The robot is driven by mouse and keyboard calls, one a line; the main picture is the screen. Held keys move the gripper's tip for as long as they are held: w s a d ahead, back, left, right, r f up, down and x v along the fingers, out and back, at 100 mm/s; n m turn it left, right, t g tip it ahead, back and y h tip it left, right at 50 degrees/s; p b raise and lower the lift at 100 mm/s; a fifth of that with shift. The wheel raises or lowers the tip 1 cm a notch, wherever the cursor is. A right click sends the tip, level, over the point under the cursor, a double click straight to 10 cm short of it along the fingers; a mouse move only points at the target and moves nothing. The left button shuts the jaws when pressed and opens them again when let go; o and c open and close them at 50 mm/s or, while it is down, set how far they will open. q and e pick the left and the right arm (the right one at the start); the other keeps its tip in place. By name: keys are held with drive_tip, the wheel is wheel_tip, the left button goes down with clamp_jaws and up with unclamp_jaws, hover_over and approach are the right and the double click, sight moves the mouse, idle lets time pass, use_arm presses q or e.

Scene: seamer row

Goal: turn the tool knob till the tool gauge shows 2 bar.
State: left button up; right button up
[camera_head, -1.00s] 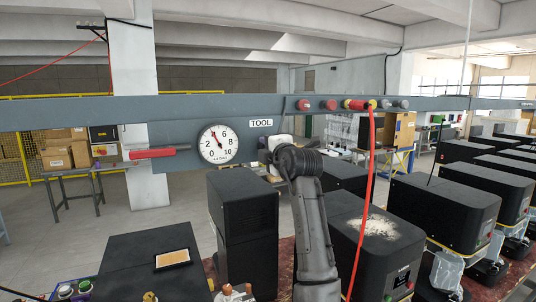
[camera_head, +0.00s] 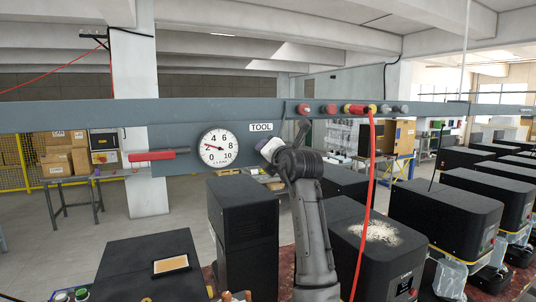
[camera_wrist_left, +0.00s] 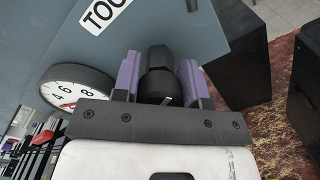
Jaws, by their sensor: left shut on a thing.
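The tool gauge (camera_head: 218,147) is a white round dial on the grey rail, left of the TOOL label (camera_head: 261,127). Its needle points left, at about the 2 mark. The gauge also shows, cut by my gripper, in the left wrist view (camera_wrist_left: 70,88). The tool knob (camera_wrist_left: 158,76) is black and sits on the panel below the label. My left gripper (camera_wrist_left: 160,82) is shut on the knob, with a purple finger on each side. My right gripper is not in view.
A red handle (camera_head: 152,155) sticks out left of the gauge. Red and grey fittings (camera_head: 355,108) line the rail to the right, with a red hose (camera_head: 371,190) hanging down. Black machine housings (camera_head: 245,235) stand below and to the right.

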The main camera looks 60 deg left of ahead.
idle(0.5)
use_arm(q)
drive_tip(key=o, duration=0.9)
drive_tip(key=shift+s+d+b, duration=0.25)
drive_tip(key=shift+d+b, duration=0.35)
drive_tip(key=shift+d, duration=1.7)
drive_tip(key=shift+s+d+b, duration=0.3)
drive_tip(key=shift+d+b, duration=0.35)
drive_tip(key=shift+d, duration=1.6)
drive_tip(key=shift+s+d+b, duration=0.25)
drive_tip(key=shift+d+b, duration=0.35)
drive_tip(key=shift+d, duration=1.7)
